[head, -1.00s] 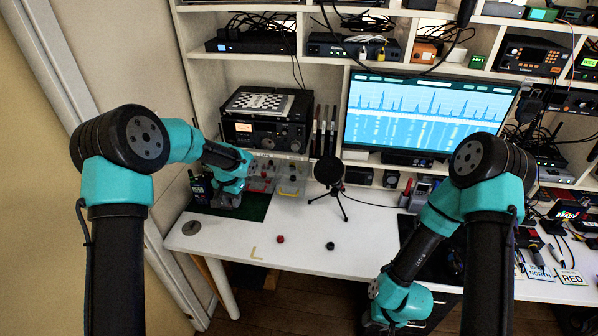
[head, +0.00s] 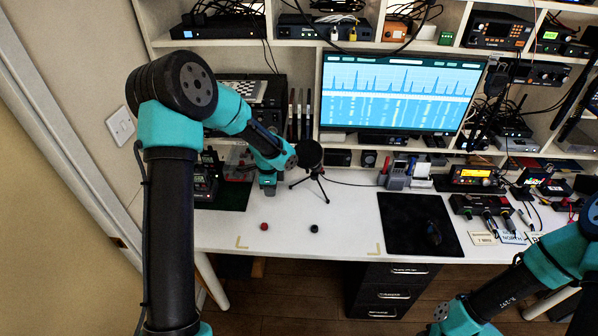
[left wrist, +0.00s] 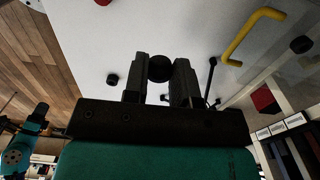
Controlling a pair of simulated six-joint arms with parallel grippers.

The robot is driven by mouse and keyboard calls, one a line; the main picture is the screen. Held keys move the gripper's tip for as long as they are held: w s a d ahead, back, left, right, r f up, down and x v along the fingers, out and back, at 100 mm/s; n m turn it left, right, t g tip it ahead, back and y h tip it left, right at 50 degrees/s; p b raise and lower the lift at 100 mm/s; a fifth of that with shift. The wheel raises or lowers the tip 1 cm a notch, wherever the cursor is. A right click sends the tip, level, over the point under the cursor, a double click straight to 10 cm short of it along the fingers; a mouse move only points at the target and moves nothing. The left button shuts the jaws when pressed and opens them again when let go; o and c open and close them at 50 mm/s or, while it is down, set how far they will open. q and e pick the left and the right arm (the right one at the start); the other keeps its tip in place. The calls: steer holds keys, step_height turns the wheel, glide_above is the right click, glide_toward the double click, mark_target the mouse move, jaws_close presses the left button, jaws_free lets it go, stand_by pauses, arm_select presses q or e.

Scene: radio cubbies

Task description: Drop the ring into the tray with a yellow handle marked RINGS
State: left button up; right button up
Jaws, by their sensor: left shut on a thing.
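My left gripper (head: 268,188) is low over the white table, left of the small tripod microphone. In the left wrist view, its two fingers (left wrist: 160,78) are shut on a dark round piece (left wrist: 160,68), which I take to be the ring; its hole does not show. A yellow handle (left wrist: 250,36) is up and to the right of the fingers, apart from them. Its tray is mostly out of that view and hidden behind my left arm in the head view. The RINGS marking is not readable. My right arm is at the lower right; its fingers are out of view.
The tripod microphone (head: 310,155) stands just right of my left gripper. A red knob (head: 264,226) and a black knob (head: 314,229) lie on the table in front. A black mat (head: 405,220) lies to the right. The front middle of the table is mostly clear.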

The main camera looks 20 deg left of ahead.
arm_select(q)
steer(key=shift+w+d, duration=0.1)
steer(key=shift+d, duration=0.1)
steer(key=w+a, duration=0.2)
steer(key=w, duration=0.2)
steer(key=w+a+f, duration=0.1)
steer(key=w+a, duration=0.2)
steer(key=w, duration=0.2)
steer(key=w+a, duration=0.3)
steer(key=w, duration=0.1)
steer(key=shift+w+a+f, duration=0.25)
steer(key=shift+w, duration=0.05)
steer(key=shift+f, duration=1.75)
steer(key=shift+f, duration=0.6)
steer(key=o, duration=0.6)
